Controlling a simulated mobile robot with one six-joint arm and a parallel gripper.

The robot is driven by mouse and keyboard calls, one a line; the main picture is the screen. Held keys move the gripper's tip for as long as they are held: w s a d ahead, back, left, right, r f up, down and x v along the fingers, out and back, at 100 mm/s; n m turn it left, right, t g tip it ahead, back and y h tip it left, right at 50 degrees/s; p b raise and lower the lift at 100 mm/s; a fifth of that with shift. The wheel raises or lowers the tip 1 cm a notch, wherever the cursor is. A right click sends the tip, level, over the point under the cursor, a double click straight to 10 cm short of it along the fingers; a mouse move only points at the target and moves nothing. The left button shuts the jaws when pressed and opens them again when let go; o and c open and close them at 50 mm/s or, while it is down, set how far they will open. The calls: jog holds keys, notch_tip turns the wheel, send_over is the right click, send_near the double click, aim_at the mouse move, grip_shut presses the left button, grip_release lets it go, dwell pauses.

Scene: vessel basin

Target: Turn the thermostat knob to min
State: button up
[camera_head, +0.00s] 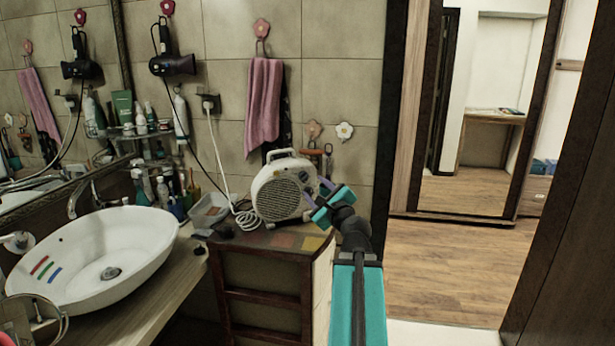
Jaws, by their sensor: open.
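A white portable fan heater (283,190) with a round grille and a top handle stands on a small wooden cabinet.
The wooden cabinet (262,265) has patterned tiles on top. A coiled white cord (245,215) and a plastic container (208,210) are left of the heater. A white basin (95,255) is at left. A pink towel (264,100) hangs above. Open floor (445,265) is at right.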

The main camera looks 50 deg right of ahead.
aim_at(307, 179)
jog(key=shift+p+x, duration=1.15)
jog(key=shift+p, duration=1.85)
jog(key=shift+p+x, duration=0.35)
jog(key=shift+x, duration=2.4)
jog(key=c, duration=1)
jog(key=shift+f, duration=0.1)
jog(key=shift+c, duration=0.2)
